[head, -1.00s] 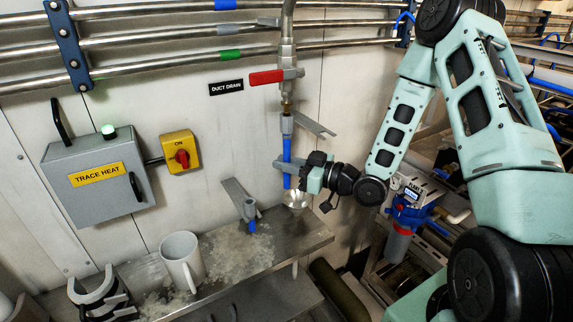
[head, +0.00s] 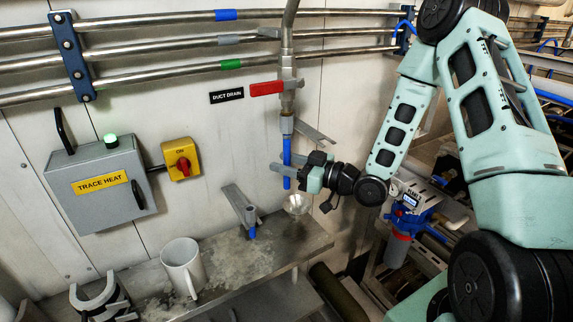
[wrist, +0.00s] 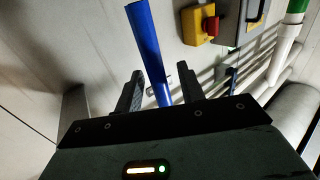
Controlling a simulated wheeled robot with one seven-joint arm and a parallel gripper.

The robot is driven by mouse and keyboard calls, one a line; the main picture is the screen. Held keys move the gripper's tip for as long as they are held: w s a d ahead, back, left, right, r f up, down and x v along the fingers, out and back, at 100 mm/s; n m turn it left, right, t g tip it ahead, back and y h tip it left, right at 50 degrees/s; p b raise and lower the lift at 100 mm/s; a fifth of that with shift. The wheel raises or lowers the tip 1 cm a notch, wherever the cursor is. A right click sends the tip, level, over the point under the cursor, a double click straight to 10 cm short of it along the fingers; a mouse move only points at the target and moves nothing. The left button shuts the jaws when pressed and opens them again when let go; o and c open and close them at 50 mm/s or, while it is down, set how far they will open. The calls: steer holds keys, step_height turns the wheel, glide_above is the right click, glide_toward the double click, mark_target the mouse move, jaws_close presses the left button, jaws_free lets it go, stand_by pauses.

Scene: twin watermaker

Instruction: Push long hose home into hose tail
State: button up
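The long blue hose (head: 287,157) hangs upright below the grey hose tail (head: 287,124), under the red-handled valve. Its top meets the tail's lower end; how far it is pushed on, I cannot tell. My gripper (head: 287,168) is at the lower part of the hose, coming from the right. In the wrist view the hose (wrist: 150,45) runs between the two dark fingers of my gripper (wrist: 161,88), with a gap showing on each side. The fingers look open around it. The hose tail is not visible in the wrist view.
A metal funnel (head: 297,204) sits just below the hose. A grey bracket (head: 315,133) projects beside the tail. The wall is close behind.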

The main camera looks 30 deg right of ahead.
steer(key=shift+s+d+f+b, duration=0.15)
steer(key=shift+s+d+b, duration=0.2)
steer(key=p+v, duration=0.3)
steer(key=v, duration=1.3)
steer(key=shift+s, duration=0.3)
steer(key=shift+w, duration=0.1)
